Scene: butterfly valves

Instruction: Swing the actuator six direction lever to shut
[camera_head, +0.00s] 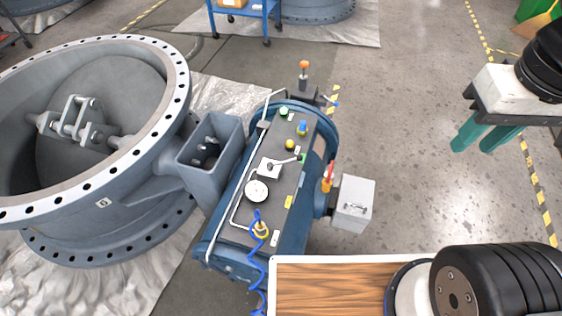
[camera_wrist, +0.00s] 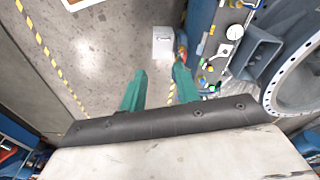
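The actuator (camera_head: 262,180) is a blue housing beside a large grey butterfly valve (camera_head: 135,195), whose flange carries a small number label. On its top panel a thin silver lever (camera_head: 285,161) lies on a white plate and points right. At the far end a lever with an orange knob (camera_head: 304,65) stands up from a dark block. I cannot tell which one is the direction lever. My gripper (camera_head: 474,145) is open and empty, in the air well right of the actuator. Its teal fingers also show apart in the wrist view (camera_wrist: 160,70), with the actuator (camera_wrist: 205,45) beyond them.
Coloured buttons, a gauge (camera_head: 257,191) and a coiled blue hose (camera_head: 259,250) are on the panel. A grey box (camera_head: 354,203) juts from the actuator's right side. A blue cart (camera_head: 243,10) stands behind. The concrete floor (camera_head: 410,110) between actuator and gripper is clear.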

